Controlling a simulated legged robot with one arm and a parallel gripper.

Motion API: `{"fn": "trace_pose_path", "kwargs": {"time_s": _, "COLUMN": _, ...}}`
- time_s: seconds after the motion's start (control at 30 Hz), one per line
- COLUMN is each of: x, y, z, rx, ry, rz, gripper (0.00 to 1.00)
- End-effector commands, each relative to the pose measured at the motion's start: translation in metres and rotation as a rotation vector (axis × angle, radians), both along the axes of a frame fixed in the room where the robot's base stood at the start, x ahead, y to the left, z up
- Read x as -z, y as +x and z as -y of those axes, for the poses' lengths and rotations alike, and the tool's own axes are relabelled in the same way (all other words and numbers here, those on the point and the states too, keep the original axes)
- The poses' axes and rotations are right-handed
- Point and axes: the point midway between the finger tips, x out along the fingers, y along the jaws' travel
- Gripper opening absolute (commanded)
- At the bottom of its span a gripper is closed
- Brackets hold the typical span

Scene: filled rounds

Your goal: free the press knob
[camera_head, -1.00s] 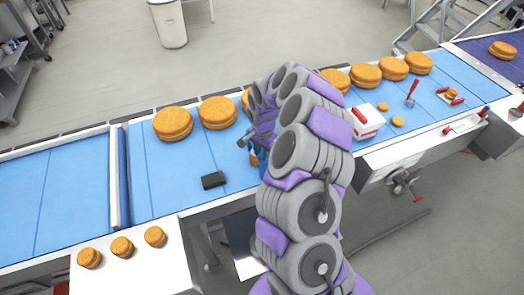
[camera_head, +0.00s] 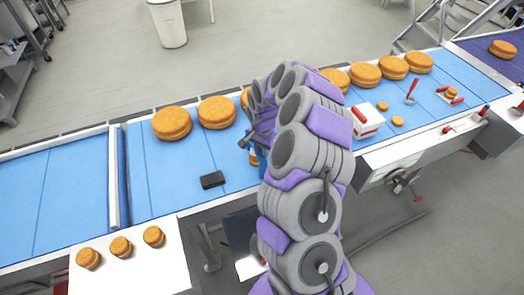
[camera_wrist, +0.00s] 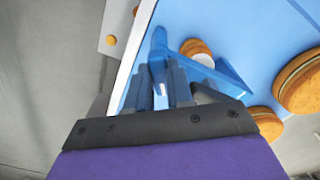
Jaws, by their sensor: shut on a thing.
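A blue press (camera_wrist: 158,45) stands on the blue belt, with its upright part and slanted side piece showing in the wrist view. My gripper (camera_wrist: 163,88) is shut on a blue part of it, which I take to be the press knob (camera_wrist: 158,74). The fingers hide most of the knob. A filled round (camera_wrist: 196,48) with a white disc (camera_wrist: 203,61) lies beside the press. In the head view my arm covers most of the press, and only a little blue (camera_head: 259,158) shows beside the arm.
Large filled rounds (camera_head: 172,123) line the belt's far edge. A black block (camera_head: 212,180) lies on the belt to the left. Small rounds (camera_head: 121,246) sit on a white side table (camera_head: 150,275). The belt's left part is clear.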

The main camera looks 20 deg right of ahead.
Motion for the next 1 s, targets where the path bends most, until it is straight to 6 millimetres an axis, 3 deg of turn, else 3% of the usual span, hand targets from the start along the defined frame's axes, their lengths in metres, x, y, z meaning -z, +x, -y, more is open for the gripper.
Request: {"fn": "trace_pose_path", "kwargs": {"time_s": 1.0, "x": -0.0008, "y": -0.0018, "z": 0.0043, "rx": -0.837, "ry": 0.0, "rz": 0.004, "gripper": 0.0}}
